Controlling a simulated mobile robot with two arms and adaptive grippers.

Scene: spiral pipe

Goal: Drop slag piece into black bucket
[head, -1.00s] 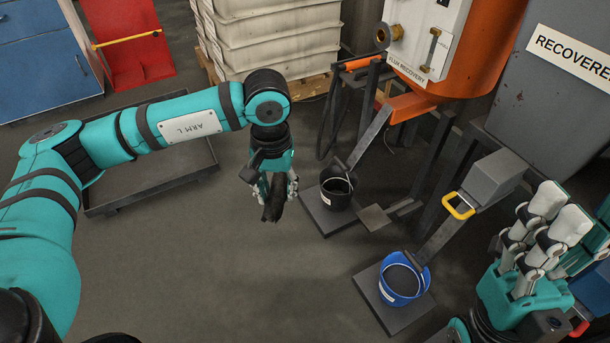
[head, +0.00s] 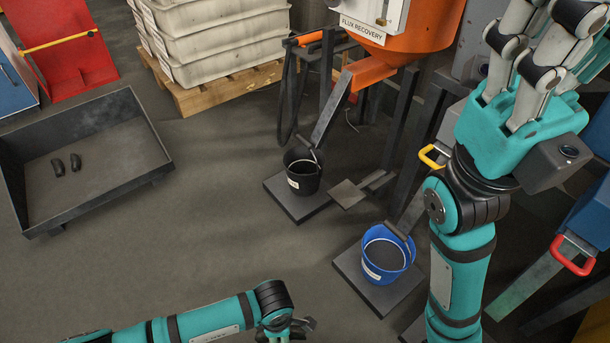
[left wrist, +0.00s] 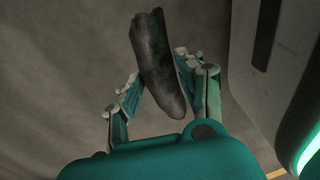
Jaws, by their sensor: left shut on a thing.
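The black bucket (head: 303,182) stands upright on a dark plate at the middle of the head view, below a chute. In the left wrist view, my left gripper (left wrist: 160,95) is shut on a dark, elongated slag piece (left wrist: 154,52), which sticks out past the fingers. In the head view, my left gripper (head: 288,332) is at the bottom edge, mostly cut off, well apart from the black bucket and nearer to me. My right gripper (head: 535,55) is raised at the upper right, open and empty, its fingers pointing up.
A blue bucket (head: 388,262) stands on another plate, right of and nearer than the black one. An orange flux recovery hopper (head: 415,30) stands behind. The floor between tray and buckets is clear.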

